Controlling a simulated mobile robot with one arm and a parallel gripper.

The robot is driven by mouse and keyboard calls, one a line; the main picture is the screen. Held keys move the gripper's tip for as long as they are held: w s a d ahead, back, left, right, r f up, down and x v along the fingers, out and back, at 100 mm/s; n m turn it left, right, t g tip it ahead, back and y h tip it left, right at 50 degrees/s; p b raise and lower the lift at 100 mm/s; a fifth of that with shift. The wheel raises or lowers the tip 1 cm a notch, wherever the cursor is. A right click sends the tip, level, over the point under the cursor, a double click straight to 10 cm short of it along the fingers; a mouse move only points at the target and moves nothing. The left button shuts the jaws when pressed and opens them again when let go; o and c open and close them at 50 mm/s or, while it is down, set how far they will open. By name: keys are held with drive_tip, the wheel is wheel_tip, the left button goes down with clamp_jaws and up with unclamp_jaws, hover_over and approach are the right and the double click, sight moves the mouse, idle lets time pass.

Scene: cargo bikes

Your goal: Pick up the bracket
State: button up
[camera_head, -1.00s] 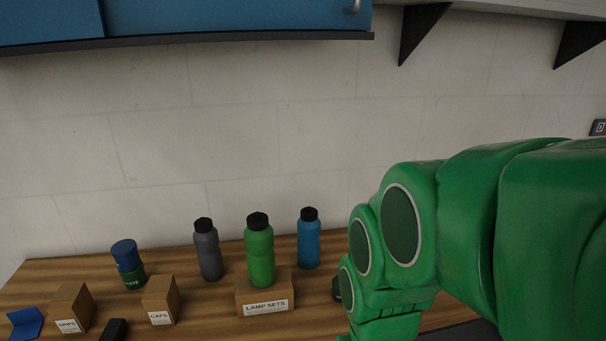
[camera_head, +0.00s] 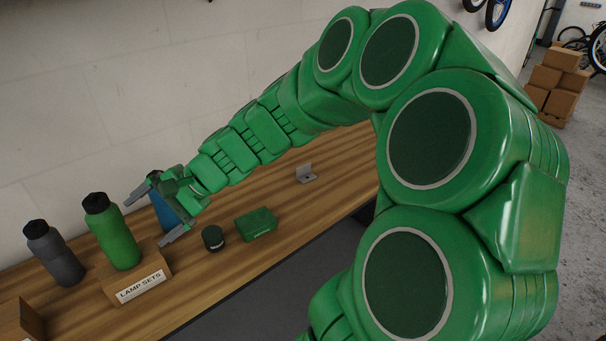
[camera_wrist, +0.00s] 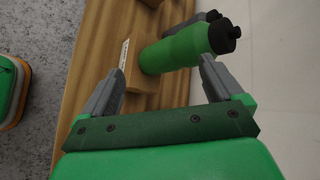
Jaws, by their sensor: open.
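A small light grey L-shaped piece, which looks like the bracket (camera_head: 306,174), stands on the wooden bench right of my gripper in the head view. It does not show in the wrist view. My gripper (camera_head: 145,223) is open and empty, near the bottles and well away from the grey piece. In the wrist view my gripper (camera_wrist: 161,72) has its fingers spread, with the green bottle (camera_wrist: 185,53) seen beyond and between them.
The green bottle (camera_head: 111,234) stands on the LAMP SETS box (camera_head: 137,280), beside a dark grey bottle (camera_head: 54,254). A blue bottle (camera_head: 163,212) is partly hidden by my gripper. A dark round tin (camera_head: 213,238) and green box (camera_head: 256,224) lie near the bench's front edge.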

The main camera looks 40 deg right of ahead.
drive_tip(key=w+d+m+t, duration=0.5)
drive_tip(key=w+d+m, duration=0.2)
drive_tip(key=w+d, duration=0.45)
drive_tip(key=m+t+h, duration=0.4)
drive_tip(key=m+h, duration=0.3)
drive_tip(key=m, duration=0.6)
approach(304, 170)
drive_tip(key=w+a+r, duration=0.4)
drive_tip(key=a, duration=0.3)
drive_tip(key=w+a+r, duration=0.3)
drive_tip(key=a, duration=0.4)
drive_tip(key=s+d+f+m+h, duration=0.1)
drive_tip(key=d+f+m, duration=0.1)
drive_tip(key=d, duration=0.1)
drive_tip(key=s+d+f+m+h, duration=0.1)
drive_tip(key=s+d+f+m, duration=0.1)
drive_tip(key=d+f, duration=0.1)
drive_tip(key=s+d+f+m+h, duration=0.1)
drive_tip(key=d+f+h, duration=0.1)
drive_tip(key=d, duration=0.3)
drive_tip(key=shift+s+d+f+m+g, duration=0.1)
drive_tip(key=shift+s+f+m+g, duration=0.2)
drive_tip(key=shift+m, duration=0.1)
drive_tip(key=shift+x, duration=1.85)
drive_tip(key=shift+d+x, duration=0.1)
drive_tip(key=shift+x, duration=0.9)
drive_tip(key=shift+d+x, duration=0.15)
drive_tip(key=shift+x, duration=0.9)
drive_tip(key=shift+r, duration=0.2)
drive_tip(key=shift+c, duration=0.2)
